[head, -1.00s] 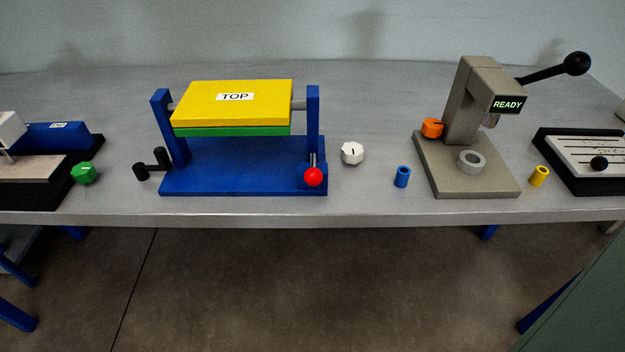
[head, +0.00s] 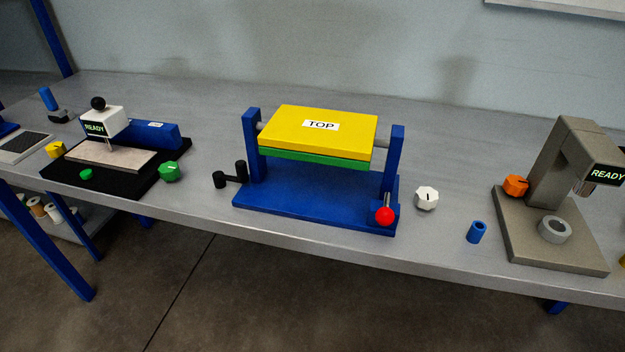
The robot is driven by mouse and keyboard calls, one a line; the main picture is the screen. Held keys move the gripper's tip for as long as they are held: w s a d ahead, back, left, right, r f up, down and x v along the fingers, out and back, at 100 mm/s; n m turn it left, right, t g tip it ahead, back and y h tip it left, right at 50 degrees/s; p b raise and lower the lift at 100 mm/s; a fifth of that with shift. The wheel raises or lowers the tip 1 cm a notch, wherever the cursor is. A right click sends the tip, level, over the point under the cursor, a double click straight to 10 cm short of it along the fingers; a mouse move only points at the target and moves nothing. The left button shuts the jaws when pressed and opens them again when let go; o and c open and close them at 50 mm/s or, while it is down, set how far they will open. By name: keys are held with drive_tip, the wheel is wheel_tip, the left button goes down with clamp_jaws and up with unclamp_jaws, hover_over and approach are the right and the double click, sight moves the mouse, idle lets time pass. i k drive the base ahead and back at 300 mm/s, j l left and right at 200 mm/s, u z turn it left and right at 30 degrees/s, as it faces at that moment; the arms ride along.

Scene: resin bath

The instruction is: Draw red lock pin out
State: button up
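The red lock pin (head: 384,216) shows as a red ball knob with a short metal shaft above it. It sits at the front right corner of the blue stand (head: 310,190), at the foot of the right post (head: 391,160). The stand carries a yellow and green block (head: 319,130) labelled TOP on a grey axle between two blue posts. Whether the pin's far end is inside a hole is hidden. My gripper is not in view.
A white knob (head: 426,198) and a blue cylinder (head: 476,232) lie right of the stand. A grey press (head: 550,225) stands at the right. A black dumbbell-shaped part (head: 230,176) and a green knob (head: 169,172) lie left, near a machine on a black base (head: 145,185).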

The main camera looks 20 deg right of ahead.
sight(385, 216)
drive_tip(key=k+l+u, duration=0.1)
drive_tip(key=k, duration=0.85)
